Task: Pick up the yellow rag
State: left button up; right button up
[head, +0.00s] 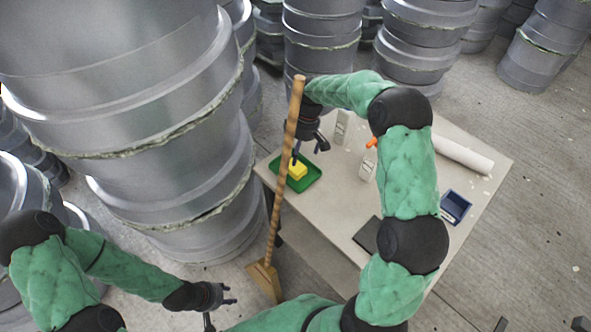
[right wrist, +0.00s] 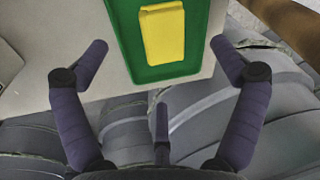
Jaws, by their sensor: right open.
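The yellow rag (head: 297,170) is a small folded block lying in a green tray (head: 314,175) at the left corner of the table. In the right wrist view the yellow rag (right wrist: 163,35) sits at the top, ahead of my spread fingers, inside the green tray (right wrist: 126,20). My right gripper (head: 308,152) is open and empty, just above the tray; it shows in the right wrist view (right wrist: 162,50) with no finger touching the rag. My left gripper (head: 226,301) is open and empty, low in the head view, away from the table.
A broom (head: 284,150) with a wooden handle stands in front of the tray. The table (head: 440,260) holds a white roll (head: 462,155), a blue bin (head: 455,207), a dark flat item (head: 367,236) and pale containers (head: 367,168). Large grey moulds (head: 130,100) crowd the left.

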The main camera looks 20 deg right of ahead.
aim_at(295, 168)
jog(key=f+b, duration=0.1)
jog(key=f, duration=0.1)
jog(key=a+f+b, duration=0.1)
jog(key=f, duration=0.3)
jog(key=shift+a+f+b, duration=0.3)
jog(key=shift+b, duration=0.1)
jog(key=shift+s, duration=0.1)
jog(key=c, duration=1.2)
